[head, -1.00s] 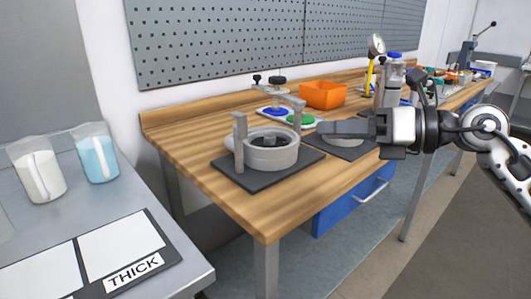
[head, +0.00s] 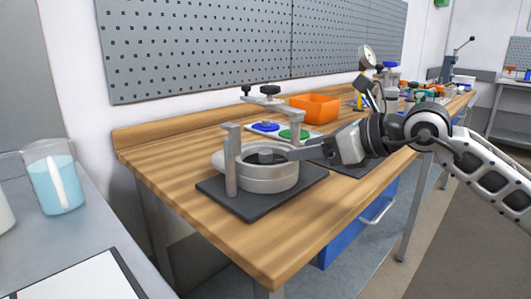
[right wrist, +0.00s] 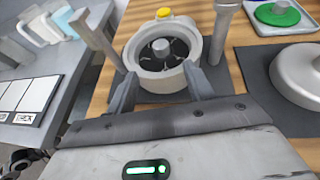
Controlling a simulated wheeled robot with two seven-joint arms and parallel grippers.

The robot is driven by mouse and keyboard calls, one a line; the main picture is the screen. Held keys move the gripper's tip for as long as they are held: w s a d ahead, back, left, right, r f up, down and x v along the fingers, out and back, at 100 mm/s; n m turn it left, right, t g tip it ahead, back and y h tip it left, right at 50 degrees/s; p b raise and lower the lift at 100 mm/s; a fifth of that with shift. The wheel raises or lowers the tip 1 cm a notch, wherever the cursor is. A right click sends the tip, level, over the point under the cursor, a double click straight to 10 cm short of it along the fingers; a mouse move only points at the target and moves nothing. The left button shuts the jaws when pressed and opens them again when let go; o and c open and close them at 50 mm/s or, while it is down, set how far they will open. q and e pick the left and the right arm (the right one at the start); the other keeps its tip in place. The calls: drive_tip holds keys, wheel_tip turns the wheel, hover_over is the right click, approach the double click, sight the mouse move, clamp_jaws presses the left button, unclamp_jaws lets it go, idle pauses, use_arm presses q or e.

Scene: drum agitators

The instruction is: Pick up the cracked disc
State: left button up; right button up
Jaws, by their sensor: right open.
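A grey round drum (head: 268,180) stands on a dark square mat (head: 225,200) at the near end of the wooden bench. Inside it sits a dark disc with a central hub, seen in the right wrist view (right wrist: 178,50); light lines cross it, but I cannot tell whether they are cracks. My right gripper (head: 292,153) is at the drum's right side in the head view. In the right wrist view its two fingers (right wrist: 158,88) are apart and empty, with the drum's near wall just beyond them. My left gripper is not in view.
Behind are a blue disc (head: 265,127), a green disc (head: 294,134) and an orange bin (head: 315,107). A grey round lid-like part (right wrist: 298,75) lies at right. A side table holds a jug (head: 54,180).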

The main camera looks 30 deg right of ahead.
sight(269, 152)
drive_tip(key=p+x, duration=0.1)
drive_tip(key=x, duration=0.2)
drive_tip(key=shift+w+a, duration=0.15)
drive_tip(key=shift+w, duration=0.05)
drive_tip(key=x, duration=0.2)
drive_tip(key=p+x, duration=0.1)
drive_tip(key=x, duration=0.2)
drive_tip(key=shift+w+r, duration=0.1)
drive_tip(key=shift+w, duration=0.3)
drive_tip(key=shift+w+a, duration=0.1)
drive_tip(key=shift+w, duration=0.05)
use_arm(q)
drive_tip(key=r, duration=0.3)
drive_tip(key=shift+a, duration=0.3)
use_arm(e)
clamp_jaws()
